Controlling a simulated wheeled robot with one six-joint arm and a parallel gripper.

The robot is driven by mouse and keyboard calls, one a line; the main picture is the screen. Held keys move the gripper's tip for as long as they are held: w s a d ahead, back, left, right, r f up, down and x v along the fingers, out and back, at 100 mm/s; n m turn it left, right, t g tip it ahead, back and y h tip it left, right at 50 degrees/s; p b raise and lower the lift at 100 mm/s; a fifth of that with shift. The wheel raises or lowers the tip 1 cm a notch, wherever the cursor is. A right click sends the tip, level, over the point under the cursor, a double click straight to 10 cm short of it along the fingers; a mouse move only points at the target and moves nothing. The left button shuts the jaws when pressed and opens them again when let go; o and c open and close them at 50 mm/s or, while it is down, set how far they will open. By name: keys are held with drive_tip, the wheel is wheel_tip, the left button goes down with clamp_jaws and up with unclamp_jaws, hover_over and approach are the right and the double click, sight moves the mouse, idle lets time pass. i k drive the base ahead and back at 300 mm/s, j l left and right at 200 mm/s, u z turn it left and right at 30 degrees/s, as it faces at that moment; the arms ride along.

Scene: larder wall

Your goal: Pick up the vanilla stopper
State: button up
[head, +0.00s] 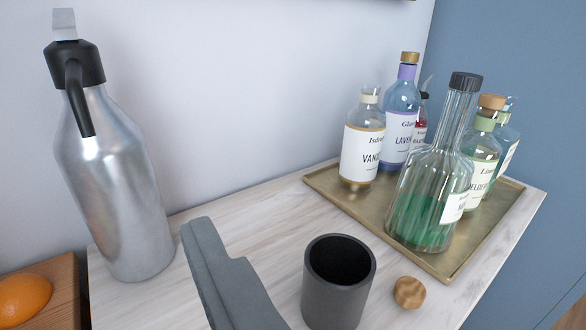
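A round wooden stopper (408,292) lies on the pale wood-grain counter, just right of a dark grey cup and in front of a brass tray. The clear bottle labelled "VAN…" (362,145) stands upright at the tray's left back. Its neck shows a pale collar and a glass mouth with no wooden stopper in it. The loose stopper carries no readable mark.
The dark grey cup (338,280) stands close left of the stopper. The brass tray (464,266) holds several bottles, including a tall ribbed one (430,195). A steel flask (117,180) and an orange (24,297) are left.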

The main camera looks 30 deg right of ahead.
sight(408, 291)
drive_tip(key=z, duration=1.15)
